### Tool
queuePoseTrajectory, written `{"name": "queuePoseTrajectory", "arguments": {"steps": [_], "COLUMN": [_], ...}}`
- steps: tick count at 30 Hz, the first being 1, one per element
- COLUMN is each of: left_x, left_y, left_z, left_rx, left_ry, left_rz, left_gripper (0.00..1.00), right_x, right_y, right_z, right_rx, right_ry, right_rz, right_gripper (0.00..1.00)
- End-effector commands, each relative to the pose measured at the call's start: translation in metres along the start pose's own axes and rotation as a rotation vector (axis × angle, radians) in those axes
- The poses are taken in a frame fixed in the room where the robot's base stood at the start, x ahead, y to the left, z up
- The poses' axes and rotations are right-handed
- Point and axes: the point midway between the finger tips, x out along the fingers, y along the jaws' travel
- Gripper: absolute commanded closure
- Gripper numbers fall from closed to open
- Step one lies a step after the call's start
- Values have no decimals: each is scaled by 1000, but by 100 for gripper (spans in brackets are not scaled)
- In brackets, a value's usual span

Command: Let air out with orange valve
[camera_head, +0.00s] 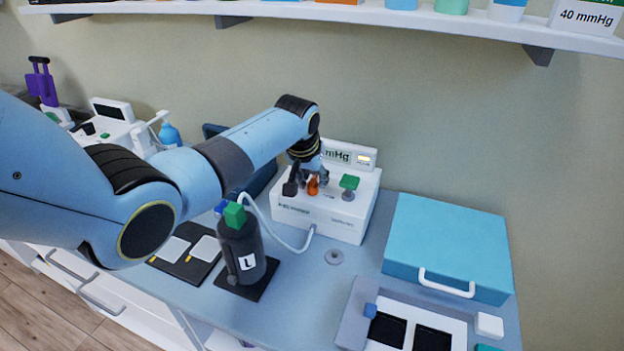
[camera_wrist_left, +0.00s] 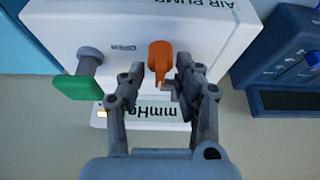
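The orange valve (camera_head: 312,187) is on the top of the white air pump (camera_head: 335,218), between a black knob and a green handle (camera_head: 349,184). In the left wrist view the orange valve (camera_wrist_left: 160,62) lies between the two fingers of my left gripper (camera_wrist_left: 157,84). The fingers are apart, with a gap visible on the valve's left; on its right the finger is very close, and I cannot tell whether it touches. My left gripper (camera_head: 312,180) comes down over the pump from behind in the head view. The display reads "mmHg", partly hidden by my gripper. My right gripper is not in view.
A black bottle marked L (camera_head: 240,250) with a green cap stands in front of the pump, with a white hose nearby. A blue case (camera_head: 450,240) is on the right, and a grey tray (camera_head: 345,325) is at the front. A shelf (camera_head: 400,18) runs above.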

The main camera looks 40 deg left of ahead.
Motion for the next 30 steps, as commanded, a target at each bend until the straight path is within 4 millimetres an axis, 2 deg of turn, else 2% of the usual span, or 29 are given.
{"name": "queuePoseTrajectory", "arguments": {"steps": [7,11,14,24,30], "left_x": [0,-9,-23,-93,-116], "left_y": [0,0,0,0,0], "left_z": [2,1,2,1,1], "left_rx": [1,1,1,1,1], "left_ry": [-4,-2,-1,0,-2], "left_rz": [0,0,0,-1,0], "left_gripper": [67,67,67,67,67], "right_x": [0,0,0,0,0], "right_y": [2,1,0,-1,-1], "right_z": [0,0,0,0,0], "right_rx": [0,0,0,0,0], "right_ry": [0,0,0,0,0], "right_rz": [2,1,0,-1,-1], "right_gripper": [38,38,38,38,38]}}
